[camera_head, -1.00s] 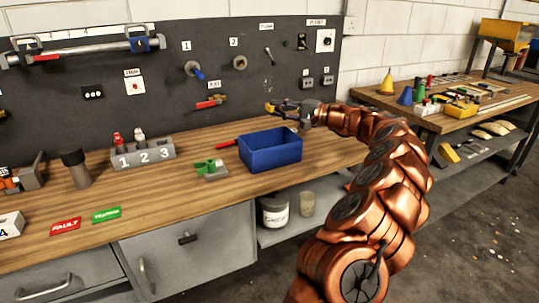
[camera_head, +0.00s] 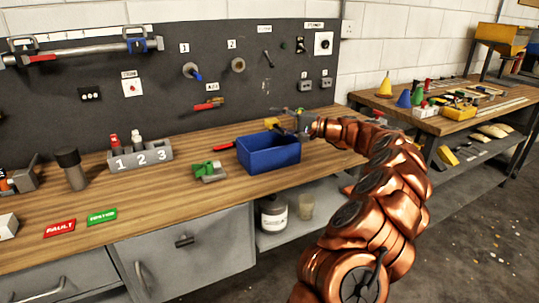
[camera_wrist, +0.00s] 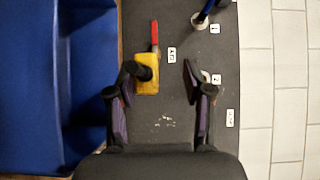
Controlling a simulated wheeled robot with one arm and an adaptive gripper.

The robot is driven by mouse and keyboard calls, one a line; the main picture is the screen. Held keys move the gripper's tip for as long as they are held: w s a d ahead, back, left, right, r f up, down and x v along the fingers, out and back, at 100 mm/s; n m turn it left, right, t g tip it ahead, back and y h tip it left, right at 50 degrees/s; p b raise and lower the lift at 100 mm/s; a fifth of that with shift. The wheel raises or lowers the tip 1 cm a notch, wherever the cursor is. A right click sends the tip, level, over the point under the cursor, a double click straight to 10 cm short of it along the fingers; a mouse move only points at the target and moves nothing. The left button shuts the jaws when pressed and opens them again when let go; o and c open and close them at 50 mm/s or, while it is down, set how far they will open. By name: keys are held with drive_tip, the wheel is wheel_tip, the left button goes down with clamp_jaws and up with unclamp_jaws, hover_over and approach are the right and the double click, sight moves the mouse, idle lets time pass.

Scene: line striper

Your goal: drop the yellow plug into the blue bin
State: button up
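The yellow plug (camera_head: 272,123) shows just above the far rim of the blue bin (camera_head: 268,158) in the head view. In the wrist view, the plug (camera_wrist: 147,76) is at the tip of the left finger, partly covered by dark parts, with a clear gap to the right finger. I cannot tell whether the plug touches the left finger. My gripper (camera_head: 290,120) is at the bin's back right, above the rim. In the wrist view, my gripper (camera_wrist: 160,82) has its fingers spread apart. The blue bin (camera_wrist: 65,80) fills that view's left side.
A green-and-grey part (camera_head: 209,171) sits left of the bin, with a red-handled tool (camera_head: 225,146) behind it. A numbered block (camera_head: 140,155) stands further left. The pegboard (camera_head: 215,75) rises behind.

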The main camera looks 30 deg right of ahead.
drive_tip(key=v, duration=1.2)
idle(1.1)
